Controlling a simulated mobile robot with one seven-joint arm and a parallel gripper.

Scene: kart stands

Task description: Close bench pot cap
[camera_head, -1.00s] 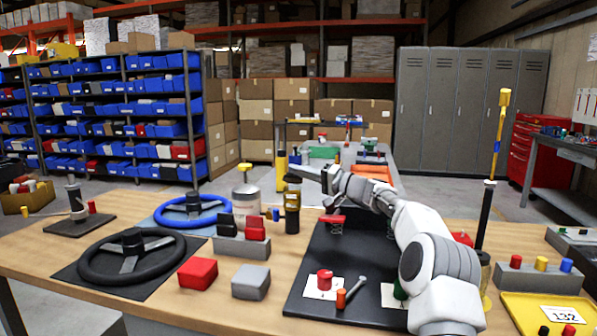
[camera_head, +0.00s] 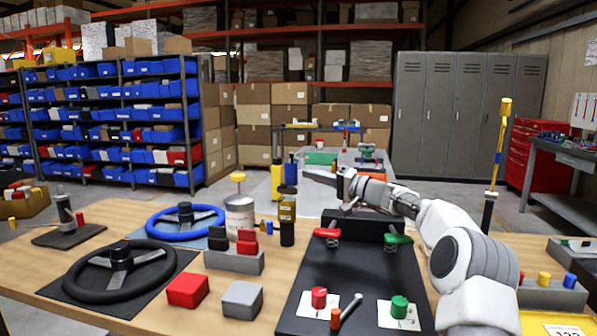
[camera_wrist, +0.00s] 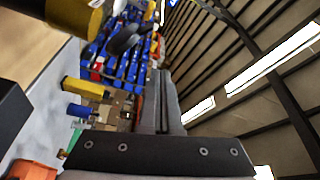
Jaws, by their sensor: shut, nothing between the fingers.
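A pale metal pot (camera_head: 240,216) stands on the bench left of centre. A yellow knob (camera_head: 238,178) rises on a short stem above its top; whether the cap is fully seated is too small to tell. My gripper (camera_head: 306,173) is shut and empty, raised to the right of the pot and apart from it, pointing left. In the wrist view its fingers (camera_wrist: 162,90) are together with nothing between them. A dark bottle with an amber upper part (camera_head: 287,220) stands between the pot and my arm.
A blue wheel (camera_head: 208,216) and a black wheel (camera_head: 92,282) lie left of the pot. A grey block holder (camera_head: 226,262) stands in front of it. A black board (camera_head: 352,262) with red and green clamps lies under my arm. A tall yellow-topped pole (camera_head: 500,135) stands at right.

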